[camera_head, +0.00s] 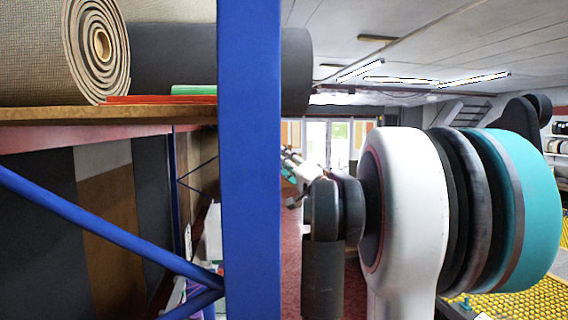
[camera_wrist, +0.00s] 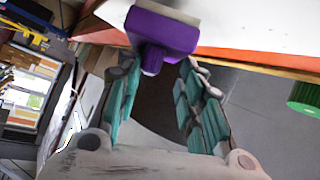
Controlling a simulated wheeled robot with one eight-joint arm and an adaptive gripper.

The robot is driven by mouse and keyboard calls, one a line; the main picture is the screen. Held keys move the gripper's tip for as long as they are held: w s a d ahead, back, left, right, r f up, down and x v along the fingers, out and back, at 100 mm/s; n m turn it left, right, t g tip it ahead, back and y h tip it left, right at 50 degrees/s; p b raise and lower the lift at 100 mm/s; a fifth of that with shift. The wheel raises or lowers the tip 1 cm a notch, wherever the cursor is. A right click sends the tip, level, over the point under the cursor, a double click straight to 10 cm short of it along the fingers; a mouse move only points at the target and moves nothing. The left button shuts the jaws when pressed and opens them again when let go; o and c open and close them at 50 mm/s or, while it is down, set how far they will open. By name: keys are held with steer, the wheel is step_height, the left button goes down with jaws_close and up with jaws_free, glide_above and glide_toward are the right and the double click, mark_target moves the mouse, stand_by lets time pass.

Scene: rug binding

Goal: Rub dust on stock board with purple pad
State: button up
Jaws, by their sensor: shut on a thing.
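In the wrist view the purple pad (camera_wrist: 163,33) has a purple body with a pale edge and a short ribbed purple knob. My gripper (camera_wrist: 158,68) has teal-padded fingers on either side of the knob and is shut on the pad. Beyond the pad lies a white surface (camera_wrist: 262,27) with an orange-red edge, which may be the stock board. I cannot tell whether the pad touches it. In the head view my gripper is small and partly hidden behind my arm and the blue post.
A blue rack post (camera_head: 248,150) stands close in front in the head view. A wooden shelf (camera_head: 60,114) at left bears a rolled beige carpet (camera_head: 50,50) and a dark roll (camera_head: 296,70). A green cylinder (camera_wrist: 306,96) is at the right of the wrist view. Yellow grating (camera_head: 520,300) lies lower right.

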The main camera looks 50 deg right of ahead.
steer(key=shift+w+a, duration=0.35)
steer(key=shift+a, duration=0.1)
steer(key=shift+w+d, duration=1.3)
steer(key=shift+w, duration=0.15)
steer(key=w+d, duration=0.7)
steer(key=w, duration=0.1)
steer(key=shift+w+b, duration=0.4)
steer(key=shift+b, duration=0.05)
steer(key=shift+s+a+b, duration=0.35)
steer(key=shift+s+a, duration=1.25)
steer(key=shift+s, duration=0.35)
steer(key=shift+s+a+b, duration=0.3)
steer(key=shift+s+a, duration=1.35)
steer(key=shift+s, duration=0.3)
steer(key=shift+s+a+b, duration=0.35)
steer(key=shift+s+a, duration=1.25)
steer(key=shift+s, duration=0.35)
steer(key=shift+c, duration=0.2)
